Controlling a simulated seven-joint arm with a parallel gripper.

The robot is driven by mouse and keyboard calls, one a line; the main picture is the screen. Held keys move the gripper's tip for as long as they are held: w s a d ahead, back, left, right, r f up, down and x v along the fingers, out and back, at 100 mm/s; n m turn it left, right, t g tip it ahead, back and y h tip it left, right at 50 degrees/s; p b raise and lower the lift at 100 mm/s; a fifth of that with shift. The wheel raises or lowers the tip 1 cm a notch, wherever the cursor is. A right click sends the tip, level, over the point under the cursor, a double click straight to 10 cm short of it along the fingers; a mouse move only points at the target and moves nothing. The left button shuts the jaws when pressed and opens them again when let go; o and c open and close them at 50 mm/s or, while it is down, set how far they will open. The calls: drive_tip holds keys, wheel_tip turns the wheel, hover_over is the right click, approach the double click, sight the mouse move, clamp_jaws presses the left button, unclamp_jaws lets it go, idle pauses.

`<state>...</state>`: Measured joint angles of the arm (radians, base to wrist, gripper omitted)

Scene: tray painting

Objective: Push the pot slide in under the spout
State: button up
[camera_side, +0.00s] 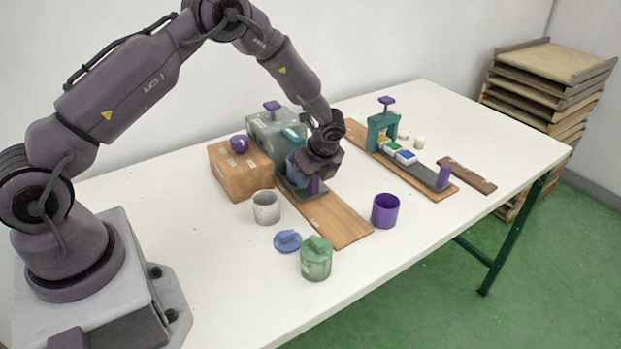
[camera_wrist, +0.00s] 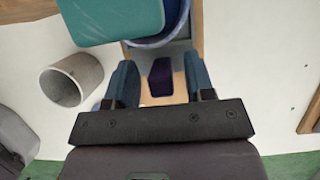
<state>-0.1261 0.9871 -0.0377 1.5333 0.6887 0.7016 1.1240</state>
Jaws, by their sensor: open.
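The pot slide (camera_side: 308,194) is a dark grey plate on a wooden board, with an upright purple handle (camera_side: 314,186) at its near end. A blue pot (camera_side: 293,164) stands on it, partly hidden by my gripper. The teal spout (camera_side: 292,138) sticks out of the grey-green dispenser (camera_side: 268,128). In the wrist view the spout (camera_wrist: 108,18) covers part of the blue pot (camera_wrist: 178,20). My gripper (camera_side: 316,178) is open and low at the slide. In the wrist view its fingers stand either side of the purple handle (camera_wrist: 160,76), with gaps showing.
A cardboard box (camera_side: 238,172) with a purple knob and a grey cup (camera_side: 266,207) are left of the board. A teal press (camera_side: 383,130) stands farther right.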

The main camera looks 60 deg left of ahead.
drive_tip(key=v, duration=1.1)
drive_tip(key=s+d+r+n+t+h, duration=0.2)
drive_tip(key=s+d+r+n, duration=0.1)
drive_tip(key=s+r+n, duration=0.6)
drive_tip(key=s+d+r+n+t+h, duration=0.2)
drive_tip(key=s+r+n, duration=0.7)
drive_tip(key=s, duration=0.8)
wheel_tip(320, 180, up, 2)
drive_tip(key=shift+s+d+r+t, duration=0.1)
drive_tip(key=shift+s+d+t, duration=0.1)
drive_tip(key=shift+d+t, duration=0.7)
